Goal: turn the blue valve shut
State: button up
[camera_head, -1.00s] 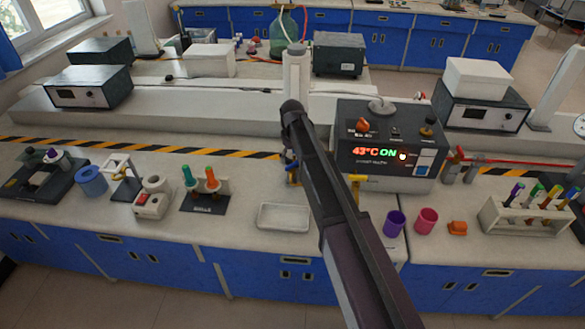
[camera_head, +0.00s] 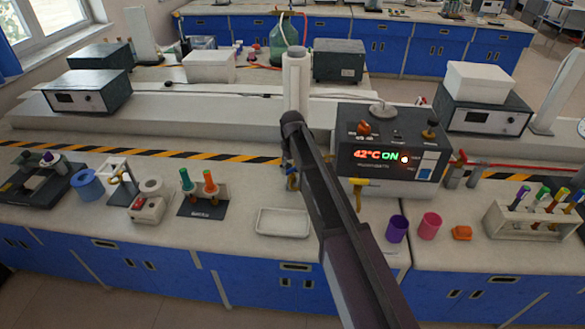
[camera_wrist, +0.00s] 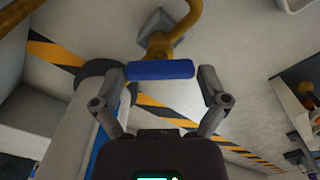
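The blue valve handle (camera_wrist: 160,70) is a short bar in the wrist view, seated across the end of a yellow bent pipe (camera_wrist: 158,42) with a grey square base. My gripper (camera_wrist: 167,82) is open, with one finger on each side of the bar's ends. The left fingertip is very near the left end; a small gap shows at the right. Whether either finger touches the bar I cannot tell.
A white column (camera_head: 296,80) stands close behind my arm. A heater box (camera_head: 388,150) is right of it, reading 42°C ON. A white tray (camera_head: 283,222) lies in front; a purple cup (camera_head: 397,229) and a pink cup (camera_head: 429,226) stand to the right.

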jog(key=c, duration=0.4)
jog(key=shift+c, duration=0.2)
jog(key=shift+m, duration=0.3)
jog(key=m, duration=0.4)
jog(key=shift+m, duration=2.3)
jog(key=o, duration=0.8)
